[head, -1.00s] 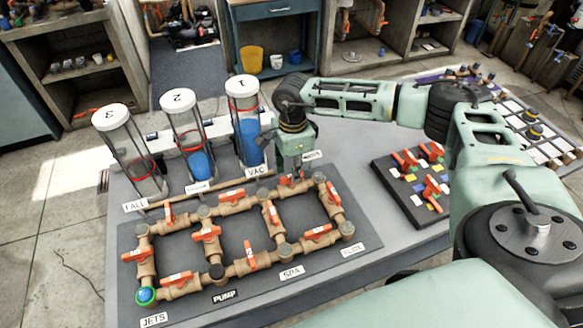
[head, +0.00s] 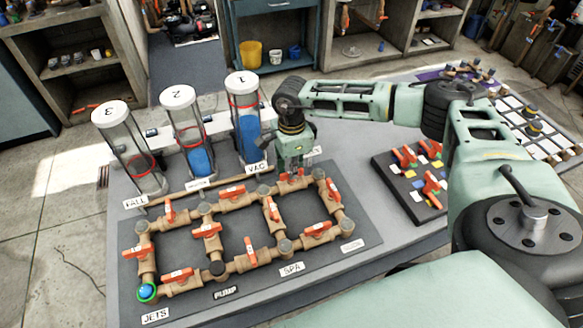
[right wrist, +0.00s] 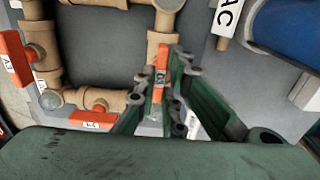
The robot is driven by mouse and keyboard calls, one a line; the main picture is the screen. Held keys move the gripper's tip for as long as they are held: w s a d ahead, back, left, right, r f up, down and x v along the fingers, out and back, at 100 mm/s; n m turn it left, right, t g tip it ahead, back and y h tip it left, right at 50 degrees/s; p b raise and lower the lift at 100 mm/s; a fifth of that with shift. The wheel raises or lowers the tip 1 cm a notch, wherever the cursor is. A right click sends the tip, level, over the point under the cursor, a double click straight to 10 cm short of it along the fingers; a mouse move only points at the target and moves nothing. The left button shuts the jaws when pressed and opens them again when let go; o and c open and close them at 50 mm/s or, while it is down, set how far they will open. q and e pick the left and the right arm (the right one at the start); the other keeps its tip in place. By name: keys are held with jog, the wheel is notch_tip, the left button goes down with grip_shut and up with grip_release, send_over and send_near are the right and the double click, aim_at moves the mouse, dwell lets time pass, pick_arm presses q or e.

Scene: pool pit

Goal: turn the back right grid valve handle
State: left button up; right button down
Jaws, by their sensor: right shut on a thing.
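The pipe grid (head: 200,217) of tan pipes with several red-orange handles lies on a dark board on the table. The back right valve handle (head: 292,177) is on the grid's back row, mostly hidden by my right gripper (head: 293,171). In the right wrist view, this labelled red handle (right wrist: 161,75) sits between the two green fingers (right wrist: 168,105), which are shut on it. It looks roughly in line with the tan pipe there. My right gripper points down over the valve from the back right. My left gripper is not in view.
Three clear tubes stand behind the grid; tubes 1 (head: 245,118) and 2 (head: 186,130) hold blue liquid. The neighbouring valve handle (head: 271,209) is close to the gripper. A dark board with red handles (head: 412,182) lies to the right.

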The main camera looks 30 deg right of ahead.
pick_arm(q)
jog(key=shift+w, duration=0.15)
pick_arm(e)
jog(key=shift+m+b, duration=0.3)
jog(key=shift+m, duration=0.1)
jog(key=shift+f+m+b, duration=0.1)
jog(key=shift+m+b, duration=0.3)
jog(key=shift+m, duration=0.2)
jog(key=m+b, duration=0.2)
jog(key=m, duration=0.1)
jog(key=shift+m, duration=0.3)
jog(key=m+b, duration=0.2)
jog(key=m, duration=0.2)
jog(key=m+b, duration=0.1)
jog(key=m, duration=0.3)
jog(key=shift+w+m+b, duration=0.1)
jog(key=shift+m+b, duration=0.2)
jog(key=shift+m, duration=0.1)
pick_arm(q)
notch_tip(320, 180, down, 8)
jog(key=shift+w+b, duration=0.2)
jog(key=shift+b, duration=0.2)
pick_arm(e)
jog(key=shift+r+m, duration=0.2)
jog(key=shift+m, duration=1.7)
jog(key=c, duration=1.8)
grip_release()
jog(key=shift+c, duration=0.2)
